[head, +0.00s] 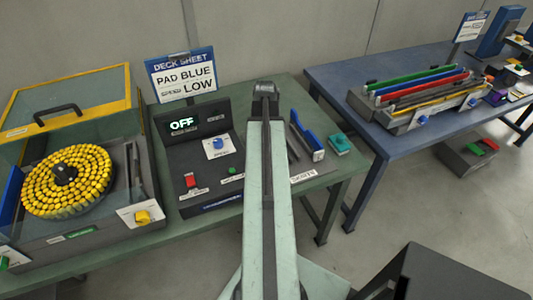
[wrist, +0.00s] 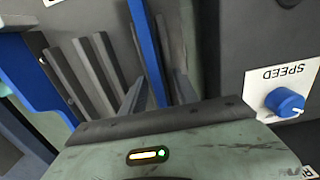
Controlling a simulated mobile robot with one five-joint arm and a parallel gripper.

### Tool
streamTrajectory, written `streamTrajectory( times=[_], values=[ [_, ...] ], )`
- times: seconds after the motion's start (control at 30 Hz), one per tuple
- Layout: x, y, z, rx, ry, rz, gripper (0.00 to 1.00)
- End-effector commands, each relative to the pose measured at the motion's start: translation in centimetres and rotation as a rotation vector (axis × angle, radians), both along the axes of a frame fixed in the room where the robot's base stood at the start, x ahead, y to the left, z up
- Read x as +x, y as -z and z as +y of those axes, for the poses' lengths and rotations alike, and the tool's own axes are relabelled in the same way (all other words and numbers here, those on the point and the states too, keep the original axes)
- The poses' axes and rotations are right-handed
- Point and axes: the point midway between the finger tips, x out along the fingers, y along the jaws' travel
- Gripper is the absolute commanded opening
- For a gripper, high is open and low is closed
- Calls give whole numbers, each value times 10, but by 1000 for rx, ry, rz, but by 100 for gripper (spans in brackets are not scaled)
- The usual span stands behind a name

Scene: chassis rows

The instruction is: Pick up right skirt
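Two slim dark grey bars (head: 301,140), likely the skirts, lie on the green table just right of my arm in the head view, beside a label that seems to read SKIRTS. In the wrist view the dark bars (wrist: 84,72) lie left of my gripper (wrist: 160,92). Its two dark fingers look parted, with a blue strip (wrist: 145,45) showing between them, apparently below. I see nothing clearly held. In the head view my arm hides the fingertips and the spot beneath. Which bar is the right one is unclear.
A blue upright piece (head: 308,137) and a teal block (head: 340,145) sit right of the bars. A control console (head: 205,165) with a blue SPEED knob (wrist: 284,101) stands left of my arm. A sign (head: 182,75) rises behind it. A blue table (head: 345,90) stands further right.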

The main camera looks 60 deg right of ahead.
Motion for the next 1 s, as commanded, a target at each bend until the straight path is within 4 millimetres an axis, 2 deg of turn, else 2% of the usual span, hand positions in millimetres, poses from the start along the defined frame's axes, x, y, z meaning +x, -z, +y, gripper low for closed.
streamTrajectory(
  times=[0.17,0.27,0.3,1.0],
  values=[
    [0,-1,0,0,0,0,36],
    [0,-1,0,0,0,0,11],
    [0,-1,0,0,0,0,0],
    [-1,-1,-1,-1,2,1,0]
  ],
)
